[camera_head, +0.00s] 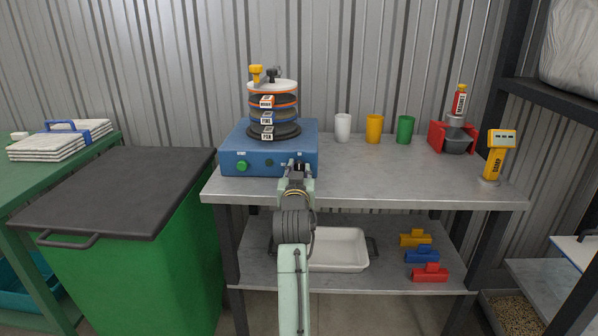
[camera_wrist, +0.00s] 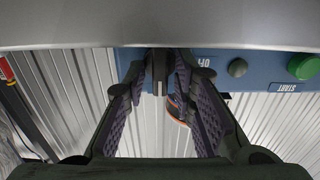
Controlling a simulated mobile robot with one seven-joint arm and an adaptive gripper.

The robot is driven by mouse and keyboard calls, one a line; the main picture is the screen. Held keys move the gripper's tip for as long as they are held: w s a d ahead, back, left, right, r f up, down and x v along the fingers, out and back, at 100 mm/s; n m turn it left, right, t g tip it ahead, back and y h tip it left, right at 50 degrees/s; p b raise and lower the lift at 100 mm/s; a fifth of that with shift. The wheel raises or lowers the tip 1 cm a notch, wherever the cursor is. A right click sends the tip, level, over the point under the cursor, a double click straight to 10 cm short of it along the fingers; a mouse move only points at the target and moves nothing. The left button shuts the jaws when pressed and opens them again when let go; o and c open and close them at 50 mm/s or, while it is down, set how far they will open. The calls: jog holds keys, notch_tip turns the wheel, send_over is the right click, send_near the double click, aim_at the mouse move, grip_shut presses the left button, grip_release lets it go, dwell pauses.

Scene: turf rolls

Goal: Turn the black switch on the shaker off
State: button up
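The shaker is a blue box (camera_head: 240,140) with a stack of round sieves (camera_head: 272,108) on top, at the left of the metal table. Its front panel shows in the wrist view (camera_wrist: 270,68), upside down, with a green START button (camera_wrist: 304,67), a dark round knob (camera_wrist: 238,68) and an OFF label. My gripper (camera_head: 299,169) is at the right part of the front panel. In the wrist view its two fingers (camera_wrist: 160,75) stand apart, with a narrow dark part, apparently the black switch (camera_wrist: 159,66), between their tips. Contact and the switch position cannot be told.
White (camera_head: 342,128), yellow (camera_head: 374,129) and green (camera_head: 405,130) cups stand right of the shaker. A red holder (camera_head: 437,137) and yellow device (camera_head: 494,160) are farther right. A white tray (camera_head: 338,249) lies on the lower shelf; a green bin (camera_head: 150,270) stands left.

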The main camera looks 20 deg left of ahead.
grip_shut()
jog(key=shift+n, duration=0.3)
jog(key=n+p, duration=0.1)
jog(key=n, duration=0.2)
jog(key=n+p, duration=0.2)
jog(key=n, duration=0.2)
jog(key=shift+a, duration=0.1)
jog(key=n+p, duration=0.1)
jog(key=n, duration=0.4)
jog(key=shift+n+p, duration=0.3)
jog(key=shift+n, duration=0.1)
jog(key=shift+a+f+n+p, duration=0.15)
jog(key=shift+n+p, duration=0.4)
jog(key=shift+n, duration=1.75)
jog(key=shift+s, duration=0.1)
